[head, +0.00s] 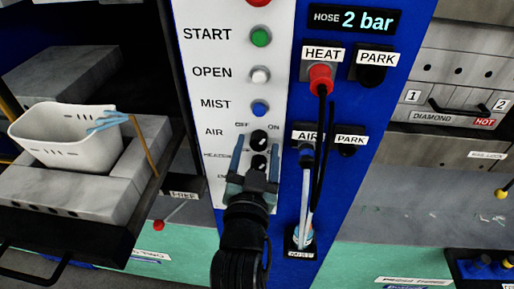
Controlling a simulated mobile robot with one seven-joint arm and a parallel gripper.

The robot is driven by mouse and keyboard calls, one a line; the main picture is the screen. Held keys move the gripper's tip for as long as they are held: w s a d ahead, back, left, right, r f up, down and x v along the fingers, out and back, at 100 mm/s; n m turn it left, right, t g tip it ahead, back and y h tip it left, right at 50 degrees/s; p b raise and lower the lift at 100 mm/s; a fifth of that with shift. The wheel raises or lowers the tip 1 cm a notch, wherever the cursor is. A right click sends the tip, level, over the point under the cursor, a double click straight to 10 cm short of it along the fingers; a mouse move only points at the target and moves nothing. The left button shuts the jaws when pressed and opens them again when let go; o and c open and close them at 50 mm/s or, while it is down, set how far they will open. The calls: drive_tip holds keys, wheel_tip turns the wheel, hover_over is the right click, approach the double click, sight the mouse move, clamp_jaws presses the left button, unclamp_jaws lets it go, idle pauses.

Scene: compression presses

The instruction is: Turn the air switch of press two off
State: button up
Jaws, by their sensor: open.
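The air switch (259,137) is a small black round knob on the white control panel, beside the word AIR. OFF stands at its upper left and ON at its upper right; which way it points is too small to tell. My gripper (256,150) is open in front of the panel, its two fingers pointing up. One finger is left of the knobs and the other right of them. The lower knob, beside a partly hidden heating label (216,155), sits between the fingers. The palm hides the panel below. Whether the fingers touch any knob I cannot tell. No press number shows on this panel.
Green START (260,37), white OPEN (260,75) and blue MIST (260,108) buttons are above the knobs. On the blue column, a red HEAT plug (320,78) and hanging hoses (308,195) are close at right. A white basket (68,138) stands on the press at left.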

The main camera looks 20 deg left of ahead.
clamp_jaws()
drive_tip(key=shift+n, duration=0.3)
drive_tip(key=n, duration=0.5)
drive_tip(key=shift+d+n+p, duration=0.1)
drive_tip(key=shift+n+p, duration=0.2)
drive_tip(key=shift+p, duration=0.1)
drive_tip(key=n+p, duration=0.1)
drive_tip(key=n, duration=0.4)
drive_tip(key=shift+n, duration=0.3)
idle(0.4)
unclamp_jaws()
